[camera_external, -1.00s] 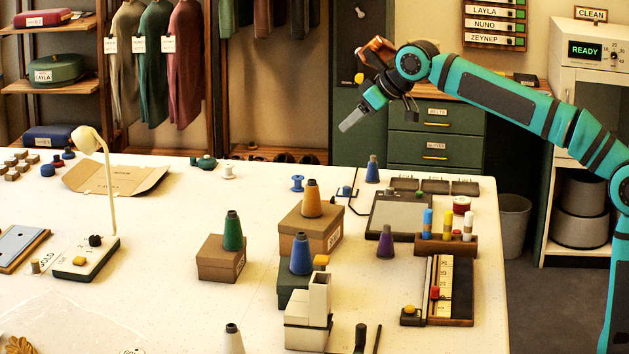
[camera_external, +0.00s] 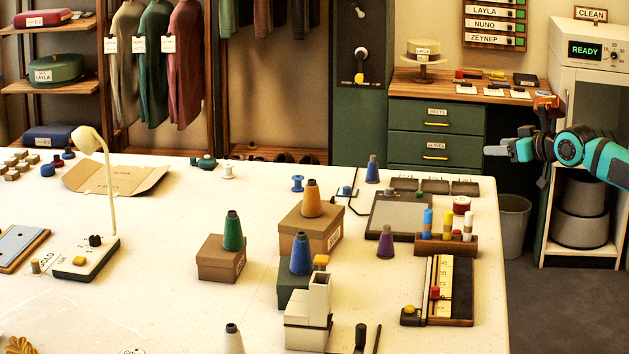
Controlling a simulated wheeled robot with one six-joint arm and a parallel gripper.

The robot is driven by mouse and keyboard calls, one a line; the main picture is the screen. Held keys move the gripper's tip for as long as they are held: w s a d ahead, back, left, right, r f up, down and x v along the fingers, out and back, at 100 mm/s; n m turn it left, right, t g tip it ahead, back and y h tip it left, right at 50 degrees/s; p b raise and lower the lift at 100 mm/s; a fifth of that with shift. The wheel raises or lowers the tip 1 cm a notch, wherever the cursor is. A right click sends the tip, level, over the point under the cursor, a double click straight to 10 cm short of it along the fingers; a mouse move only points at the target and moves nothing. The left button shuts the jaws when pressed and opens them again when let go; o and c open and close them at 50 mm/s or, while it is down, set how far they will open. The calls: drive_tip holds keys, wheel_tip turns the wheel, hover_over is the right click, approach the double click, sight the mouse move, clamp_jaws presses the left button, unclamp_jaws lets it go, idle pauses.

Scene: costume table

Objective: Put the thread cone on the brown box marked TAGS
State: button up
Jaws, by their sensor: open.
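Several thread cones stand upright. A green cone (camera_external: 233,230) is on a smaller brown box (camera_external: 217,264). An orange cone (camera_external: 312,198) is on a larger brown box (camera_external: 322,226). A blue cone (camera_external: 301,254) is on a dark green box (camera_external: 289,284). A purple cone (camera_external: 386,242), another blue cone (camera_external: 372,169) and a pale cone (camera_external: 233,340) stand on the table. Both brown boxes have side labels too small to read surely, so I cannot tell which says TAGS. My gripper (camera_external: 490,150) is open and empty, right of the table's back right corner.
A white box with an upright block (camera_external: 308,330) stands before the blue cone. A spool rack (camera_external: 440,244), a grey tray (camera_external: 399,215) and a lamp (camera_external: 88,140) also occupy the table (camera_external: 180,310). A bin (camera_external: 513,225) and cabinet stand beyond its right edge.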

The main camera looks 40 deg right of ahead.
drive_tip(key=s+d+f+m+t+h, duration=0.1)
drive_tip(key=s+d+f+t+h, duration=0.1)
drive_tip(key=s+d+f, duration=0.3)
drive_tip(key=s+f, duration=0.3)
drive_tip(key=s, duration=0.3)
drive_tip(key=shift+d+f+m+t, duration=0.3)
drive_tip(key=shift+d+m+t, duration=0.1)
